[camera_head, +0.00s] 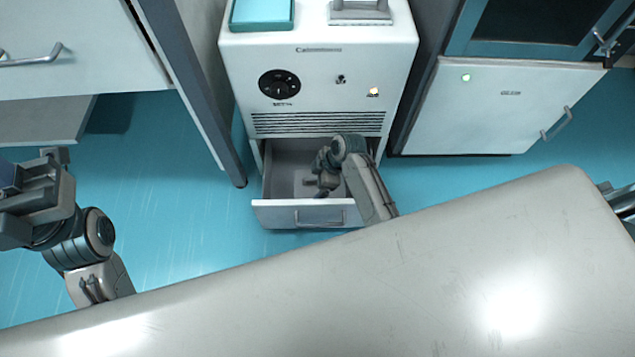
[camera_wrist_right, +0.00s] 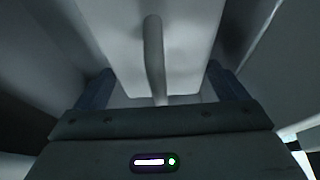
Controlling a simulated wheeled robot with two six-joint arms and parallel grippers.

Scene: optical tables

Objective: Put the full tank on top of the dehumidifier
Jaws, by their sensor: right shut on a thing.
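The dehumidifier (camera_head: 320,65) is a white cabinet with a dial, a lit amber lamp and a vent grille. Its bottom drawer (camera_head: 283,216) is pulled out. My right gripper (camera_head: 318,185) reaches down into the drawer. In the right wrist view, a pale block with a bar handle (camera_wrist_right: 153,55), seemingly the tank (camera_wrist_right: 110,35), lies between the two dark fingers, and the gripper is shut on it. In the head view my arm hides the tank, and its fill cannot be seen. My left gripper (camera_head: 35,205) is at the left edge, its jaws unclear.
A teal box (camera_head: 262,12) and a grey-white item with a handle (camera_head: 360,14) stand on top of the dehumidifier. A pale table (camera_head: 420,275) fills the foreground. White cabinets stand left (camera_head: 75,75) and right (camera_head: 485,110). Blue floor (camera_head: 175,190) is clear left of the drawer.

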